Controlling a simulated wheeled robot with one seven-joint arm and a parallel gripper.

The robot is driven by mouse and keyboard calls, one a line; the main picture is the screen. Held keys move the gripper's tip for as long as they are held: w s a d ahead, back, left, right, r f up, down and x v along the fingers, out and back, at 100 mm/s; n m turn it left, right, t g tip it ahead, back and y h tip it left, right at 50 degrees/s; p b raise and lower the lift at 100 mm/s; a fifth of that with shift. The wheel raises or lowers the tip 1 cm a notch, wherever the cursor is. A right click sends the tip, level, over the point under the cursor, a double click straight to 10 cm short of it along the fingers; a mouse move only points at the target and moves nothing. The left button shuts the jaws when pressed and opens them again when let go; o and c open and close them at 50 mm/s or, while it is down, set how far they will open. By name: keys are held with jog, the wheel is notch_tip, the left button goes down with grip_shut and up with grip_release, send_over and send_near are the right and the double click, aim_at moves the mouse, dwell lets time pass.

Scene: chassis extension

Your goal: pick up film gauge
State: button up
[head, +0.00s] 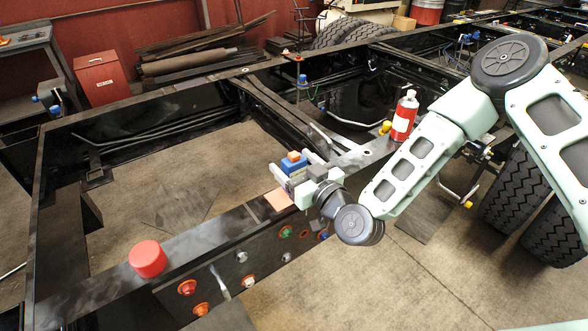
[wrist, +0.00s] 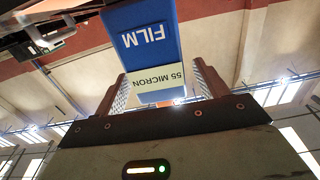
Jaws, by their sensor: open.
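The film gauge (head: 294,168) is a small blue block with an orange top, on or just above the black chassis rail in the head view. In the wrist view the film gauge (wrist: 152,35) shows upside-down "FILM" lettering and a pale "55 MICRON" label. My gripper (head: 291,172) is at the rail with its fingers on either side of the gauge. In the wrist view my gripper (wrist: 160,88) is open, and the gauge's lower end lies between the fingers, with a gap at each side. The gauge's underside is hidden in the head view.
A pinkish-tan square (head: 279,199) lies on the rail beside my gripper. A red round cap (head: 147,259) stands farther left along the rail. A red bottle (head: 404,116) and a yellow item (head: 385,127) stand to the right, near my arm. The rail between cap and square is clear.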

jog(key=shift+x, duration=1.05)
jog(key=c, duration=1.2)
jog(key=shift+c, duration=0.2)
